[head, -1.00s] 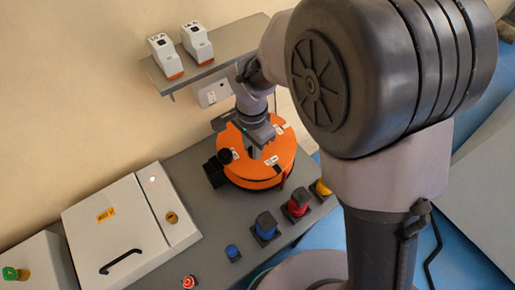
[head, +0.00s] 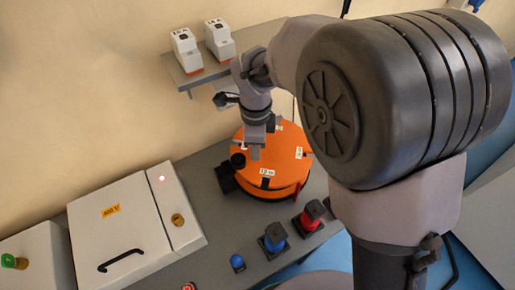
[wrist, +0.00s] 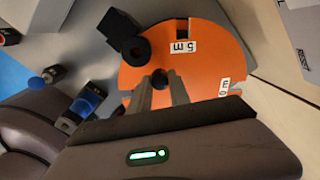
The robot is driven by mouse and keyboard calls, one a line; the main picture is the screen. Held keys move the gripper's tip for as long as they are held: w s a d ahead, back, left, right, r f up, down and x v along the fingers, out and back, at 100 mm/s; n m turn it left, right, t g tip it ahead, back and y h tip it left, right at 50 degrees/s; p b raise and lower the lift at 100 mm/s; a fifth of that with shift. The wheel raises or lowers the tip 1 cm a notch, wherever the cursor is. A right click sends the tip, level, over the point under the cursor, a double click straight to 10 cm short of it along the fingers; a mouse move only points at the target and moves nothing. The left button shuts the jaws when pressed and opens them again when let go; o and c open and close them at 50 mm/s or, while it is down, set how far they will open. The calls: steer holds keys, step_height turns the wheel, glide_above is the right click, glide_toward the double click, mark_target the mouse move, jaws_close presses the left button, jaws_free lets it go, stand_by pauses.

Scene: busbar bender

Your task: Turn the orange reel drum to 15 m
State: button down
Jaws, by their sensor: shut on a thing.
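The orange reel drum (head: 285,168) lies flat on the grey bench, with white labels around its top. The label at its front (head: 267,172) is small and hard to read in the head view. In the wrist view the drum (wrist: 205,65) shows a label reading "5 m" (wrist: 185,48) beside a dark notch, and a partly visible label ending in "0 m" (wrist: 224,87). A black round post and block (wrist: 133,48) sit at the drum's edge. My gripper (head: 256,153) points down onto the drum; its fingers (wrist: 160,84) are shut around a small dark part of it.
A white cabinet (head: 118,222) with a black handle stands left of the drum. Blue (head: 274,236) and red (head: 312,214) connectors and a small blue button (head: 237,262) line the bench front. A wall shelf (head: 205,74) holds two white devices behind.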

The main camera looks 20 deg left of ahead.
steer(key=shift+w, duration=0.1)
stand_by(0.3)
steer(key=c, duration=1.2)
jaws_free()
steer(key=shift+r, duration=0.15)
steer(key=r, duration=0.1)
steer(key=r+p, duration=0.1)
steer(key=r, duration=0.1)
steer(key=shift+s+d+r+p, duration=0.2)
steer(key=shift+s+r+p, duration=0.15)
steer(key=shift+r+p, duration=0.05)
steer(key=s+d+r, duration=0.1)
steer(key=s+d, duration=0.8)
steer(key=s, duration=0.3)
steer(key=shift+p, duration=0.4)
